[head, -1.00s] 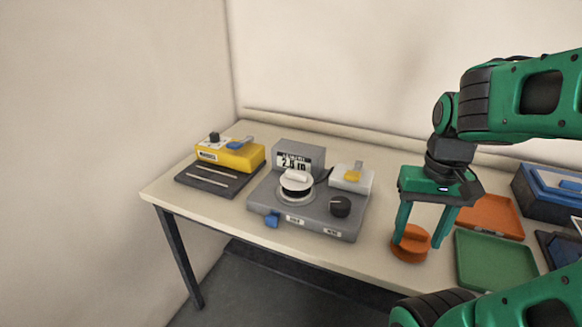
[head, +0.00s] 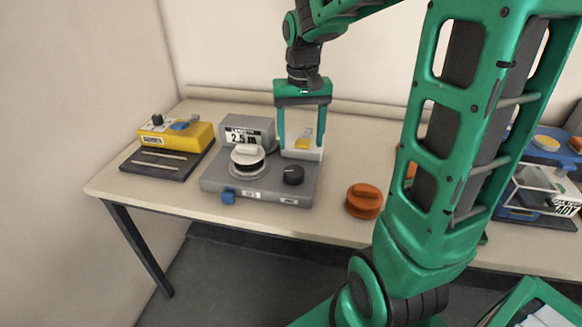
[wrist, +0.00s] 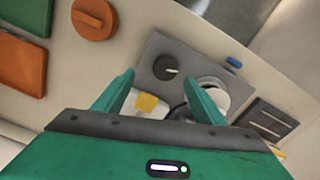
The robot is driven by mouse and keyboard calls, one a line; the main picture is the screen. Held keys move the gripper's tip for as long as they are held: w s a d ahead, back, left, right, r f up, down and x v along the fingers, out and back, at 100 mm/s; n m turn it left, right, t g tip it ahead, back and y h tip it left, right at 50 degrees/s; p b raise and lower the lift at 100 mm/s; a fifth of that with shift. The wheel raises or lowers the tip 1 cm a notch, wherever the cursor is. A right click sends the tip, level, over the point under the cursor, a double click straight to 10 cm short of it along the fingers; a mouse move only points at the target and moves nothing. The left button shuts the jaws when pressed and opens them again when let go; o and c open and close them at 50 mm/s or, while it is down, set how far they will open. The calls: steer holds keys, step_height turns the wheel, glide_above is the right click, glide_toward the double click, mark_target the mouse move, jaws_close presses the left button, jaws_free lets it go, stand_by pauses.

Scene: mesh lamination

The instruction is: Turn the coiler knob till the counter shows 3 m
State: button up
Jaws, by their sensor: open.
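The grey coiler (head: 215,183) stands on the table with a counter (head: 243,137) that seems to read about 2.5 m; the digits are small. A black round knob (head: 293,175) with a light mark sits at its front right, and a white-topped spool (head: 247,156) sits left of it. Both also show in the wrist view, the knob (wrist: 165,67) and the spool (wrist: 215,95). My gripper (head: 301,148) is open and empty, pointing down over the white block with a yellow lever (head: 304,143), behind the black knob. In the wrist view the knob lies just beyond my fingertips (wrist: 160,76), apart from them.
A yellow device (head: 175,136) on a dark base stands left of the coiler. An orange round knobbed piece (head: 364,201) sits to the right. The wrist view shows an orange tray (wrist: 22,65) and a green tray (wrist: 28,12). My arm hides much of the table's right side.

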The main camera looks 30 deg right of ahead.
mark_target(294, 170)
steer(key=f, duration=0.3)
steer(key=w+f, duration=0.1)
steer(key=f, duration=0.7)
steer(key=shift+w+a, duration=0.35)
steer(key=shift+w, duration=0.05)
steer(key=shift+c, duration=0.5)
steer(key=c, duration=1)
